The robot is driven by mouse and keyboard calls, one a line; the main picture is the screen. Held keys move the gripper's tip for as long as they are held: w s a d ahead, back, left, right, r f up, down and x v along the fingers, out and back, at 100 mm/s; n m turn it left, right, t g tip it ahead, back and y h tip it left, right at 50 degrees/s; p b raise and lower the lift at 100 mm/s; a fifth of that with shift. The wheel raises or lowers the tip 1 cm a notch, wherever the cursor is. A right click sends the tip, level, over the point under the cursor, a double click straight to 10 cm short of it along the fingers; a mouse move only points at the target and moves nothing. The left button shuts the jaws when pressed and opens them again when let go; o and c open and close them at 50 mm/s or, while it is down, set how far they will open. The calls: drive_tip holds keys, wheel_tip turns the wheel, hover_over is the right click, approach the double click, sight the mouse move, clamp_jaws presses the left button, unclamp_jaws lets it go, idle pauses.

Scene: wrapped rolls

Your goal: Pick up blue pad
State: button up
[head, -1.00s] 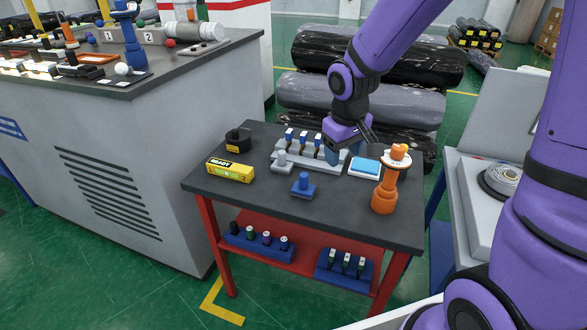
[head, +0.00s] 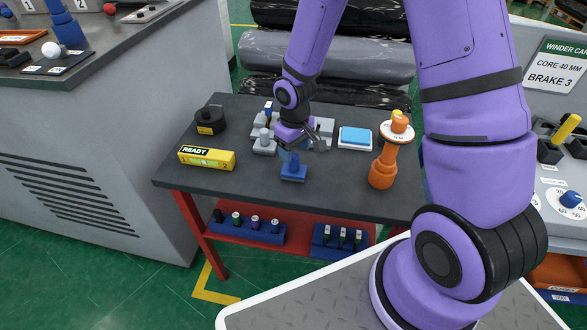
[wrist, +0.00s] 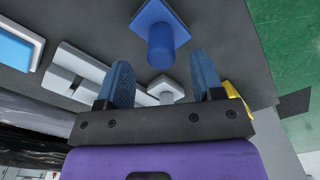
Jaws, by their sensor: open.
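The blue pad (head: 356,138) is a light blue flat block in a white tray, lying on the dark table right of my gripper. Part of it shows at the left edge of the wrist view (wrist: 13,48). My gripper (head: 291,157) is open and empty, its blue fingers pointing down. It is close to a dark blue square base with an upright post (head: 293,171). In the wrist view that post (wrist: 161,45) stands just beyond and between the two fingertips (wrist: 163,75), with no contact visible.
An orange stand (head: 384,165) with a white disc stands right of the pad. A grey rack (head: 319,131) is behind my gripper. A yellow READY box (head: 206,158) and a black round item (head: 210,119) are at left. The front table strip is clear.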

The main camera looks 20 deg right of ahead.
sight(294, 156)
drive_tip(key=shift+f, duration=2.75)
drive_tip(key=c, duration=1)
drive_tip(key=shift+c, duration=0.2)
drive_tip(key=shift+r, duration=0.15)
